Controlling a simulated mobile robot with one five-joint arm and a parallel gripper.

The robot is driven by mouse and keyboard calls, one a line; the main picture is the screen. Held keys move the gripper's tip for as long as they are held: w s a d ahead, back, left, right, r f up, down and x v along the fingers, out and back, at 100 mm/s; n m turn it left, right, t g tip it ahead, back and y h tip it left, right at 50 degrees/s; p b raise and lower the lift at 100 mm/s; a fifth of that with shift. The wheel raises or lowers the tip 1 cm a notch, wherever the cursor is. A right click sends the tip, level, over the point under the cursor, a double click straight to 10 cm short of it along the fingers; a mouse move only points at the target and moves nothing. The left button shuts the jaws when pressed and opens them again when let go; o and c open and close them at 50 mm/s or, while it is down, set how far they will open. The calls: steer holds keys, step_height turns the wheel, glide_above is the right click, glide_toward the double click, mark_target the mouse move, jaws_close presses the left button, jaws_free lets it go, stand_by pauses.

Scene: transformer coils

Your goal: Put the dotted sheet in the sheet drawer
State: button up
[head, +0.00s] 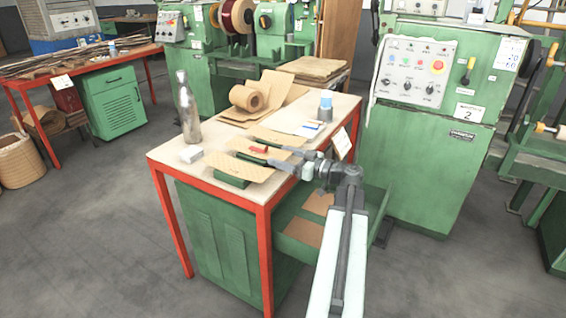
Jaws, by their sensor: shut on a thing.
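Several tan sheets lie on the near part of the worktable. The nearest (238,168) has a faint speckled pattern, most like the dotted sheet, and a green block shows beneath it. Behind it is a sheet with a red mark (262,149), then a plain sheet (276,135). My gripper (248,151) reaches in from the right over these sheets, one dark finger on either side of the red-marked one. It is shut on a sheet; the fingers overlap the sheets, so which one is unclear. The green drawer (375,213) stands open at the table's right side, with brown sheets in it.
A green control cabinet (416,150) stands behind the drawer.

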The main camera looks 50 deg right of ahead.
steer(key=shift+f, duration=0.2)
steer(key=o, duration=1.3)
steer(key=shift+r, duration=0.1)
